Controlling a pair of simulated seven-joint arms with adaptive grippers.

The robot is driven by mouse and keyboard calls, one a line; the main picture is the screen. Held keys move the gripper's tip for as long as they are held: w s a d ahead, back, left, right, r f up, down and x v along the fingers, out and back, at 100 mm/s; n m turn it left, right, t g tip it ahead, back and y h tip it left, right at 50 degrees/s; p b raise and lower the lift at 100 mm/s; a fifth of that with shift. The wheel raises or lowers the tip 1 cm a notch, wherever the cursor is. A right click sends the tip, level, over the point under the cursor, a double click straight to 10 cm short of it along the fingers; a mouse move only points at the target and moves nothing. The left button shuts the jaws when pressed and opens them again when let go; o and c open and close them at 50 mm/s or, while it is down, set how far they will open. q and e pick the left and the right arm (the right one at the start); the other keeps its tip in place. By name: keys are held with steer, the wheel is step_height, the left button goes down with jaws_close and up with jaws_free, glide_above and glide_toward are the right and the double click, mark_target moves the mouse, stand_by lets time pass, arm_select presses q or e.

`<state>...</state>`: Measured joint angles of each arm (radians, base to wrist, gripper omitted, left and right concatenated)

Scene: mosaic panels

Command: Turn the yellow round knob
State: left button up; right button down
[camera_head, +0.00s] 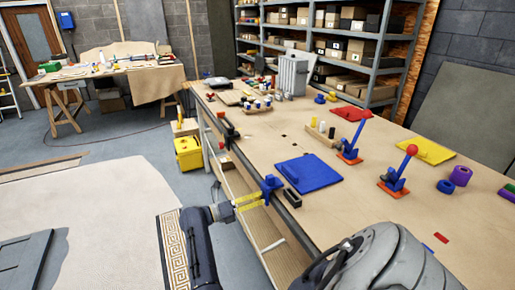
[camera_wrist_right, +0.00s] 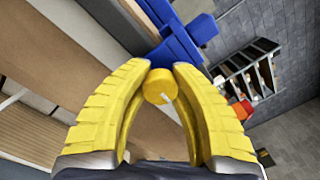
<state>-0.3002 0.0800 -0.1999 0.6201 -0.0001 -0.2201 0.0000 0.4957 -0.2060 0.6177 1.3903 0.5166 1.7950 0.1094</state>
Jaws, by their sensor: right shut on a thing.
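The yellow round knob (camera_wrist_right: 160,86) shows in the right wrist view, on a blue clamp-like fixture (camera_wrist_right: 183,38). In the head view the fixture (camera_head: 270,186) sits at the near edge of the workbench. My right gripper (camera_wrist_right: 160,74) has its two yellow ribbed fingers closed on opposite sides of the knob. In the head view this gripper (camera_head: 256,198) reaches the fixture from the left, and I cannot make out the knob apart from the yellow fingers. My left gripper is in neither view.
A blue panel (camera_head: 308,172) lies on the workbench (camera_head: 290,225) just right of the fixture, with a small black block (camera_head: 292,198) close by. Two upright levers with red knobs stand further right. A yellow box (camera_head: 188,153) is on the floor beside the bench.

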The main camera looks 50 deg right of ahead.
steer(key=shift+w+r, duration=0.15)
steer(key=shift+r, duration=0.05)
stand_by(0.3)
steer(key=c, duration=1.4)
jaws_free()
steer(key=shift+a, duration=0.1)
steer(key=o, duration=0.4)
steer(key=shift+f, duration=0.15)
steer(key=shift+o, duration=0.2)
steer(key=shift+r, duration=5.05)
steer(key=shift+c, duration=0.2)
